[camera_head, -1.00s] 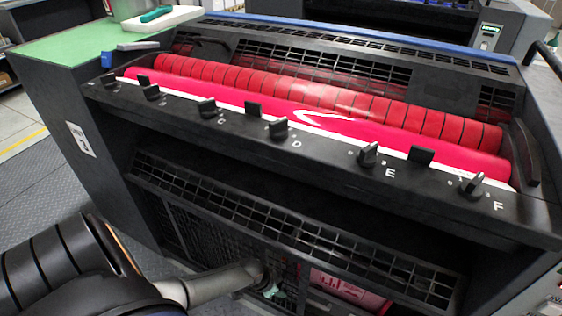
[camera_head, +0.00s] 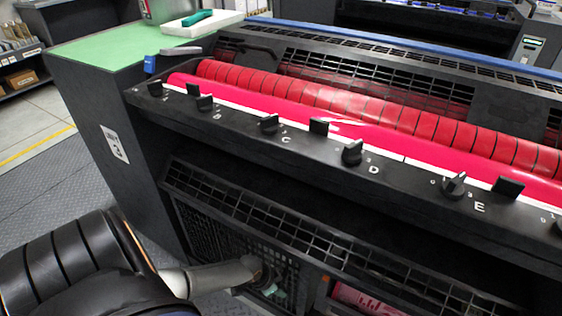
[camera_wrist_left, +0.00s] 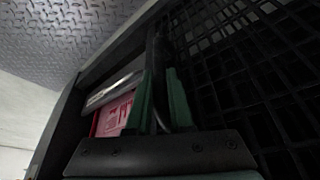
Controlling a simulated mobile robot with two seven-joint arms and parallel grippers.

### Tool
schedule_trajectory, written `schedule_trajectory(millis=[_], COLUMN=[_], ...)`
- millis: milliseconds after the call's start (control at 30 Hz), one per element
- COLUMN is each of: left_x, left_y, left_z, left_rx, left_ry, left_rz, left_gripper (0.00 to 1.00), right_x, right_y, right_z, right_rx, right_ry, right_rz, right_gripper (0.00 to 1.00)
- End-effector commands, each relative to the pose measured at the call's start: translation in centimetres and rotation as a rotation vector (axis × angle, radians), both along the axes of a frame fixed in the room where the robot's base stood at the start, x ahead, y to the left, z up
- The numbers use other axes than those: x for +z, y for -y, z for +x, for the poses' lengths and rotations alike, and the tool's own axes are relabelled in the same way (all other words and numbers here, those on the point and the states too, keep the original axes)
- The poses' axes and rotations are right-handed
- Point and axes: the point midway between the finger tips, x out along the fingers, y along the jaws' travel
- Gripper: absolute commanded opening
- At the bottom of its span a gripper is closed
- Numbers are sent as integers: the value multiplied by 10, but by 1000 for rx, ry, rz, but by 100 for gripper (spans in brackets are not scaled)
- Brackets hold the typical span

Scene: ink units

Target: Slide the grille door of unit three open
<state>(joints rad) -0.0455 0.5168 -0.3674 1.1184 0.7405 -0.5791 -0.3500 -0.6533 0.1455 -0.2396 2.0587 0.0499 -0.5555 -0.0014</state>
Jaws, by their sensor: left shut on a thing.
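The grille door (camera_head: 215,243) is a dark mesh panel low on the front of the black press unit. It also fills the right of the left wrist view (camera_wrist_left: 255,65). My left gripper (camera_head: 272,286) is at the door's right part. In the left wrist view, its green fingers (camera_wrist_left: 160,98) are shut on a dark upright handle (camera_wrist_left: 155,52) beside the mesh. An opening to the right of the door shows a red panel with white marks (camera_head: 368,298), also seen in the left wrist view (camera_wrist_left: 113,117). My right gripper is not in view.
A ledge with lettered black knobs (camera_head: 352,152) overhangs the door, above a slanted vent grille (camera_head: 290,228). Red and pink rollers (camera_head: 330,105) lie behind the ledge. A white label (camera_head: 114,143) is on the side panel. Patterned floor (camera_head: 60,195) is clear at left.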

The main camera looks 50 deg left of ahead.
Motion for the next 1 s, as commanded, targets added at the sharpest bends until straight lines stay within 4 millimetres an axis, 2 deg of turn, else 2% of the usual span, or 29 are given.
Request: schedule_trajectory(millis=[567,600,833,1000], left_x=[0,0,0,0], left_y=[-3,-3,-3,-2], left_z=[0,0,0,0], left_rx=[0,0,1,0], left_ry=[1,1,1,0], left_rz=[3,3,2,1], left_gripper=[0,23,49,50], right_x=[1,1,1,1], right_y=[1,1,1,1], right_z=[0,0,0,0], right_rx=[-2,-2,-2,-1], right_ry=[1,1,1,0], right_rz=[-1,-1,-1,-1], right_gripper=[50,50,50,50])
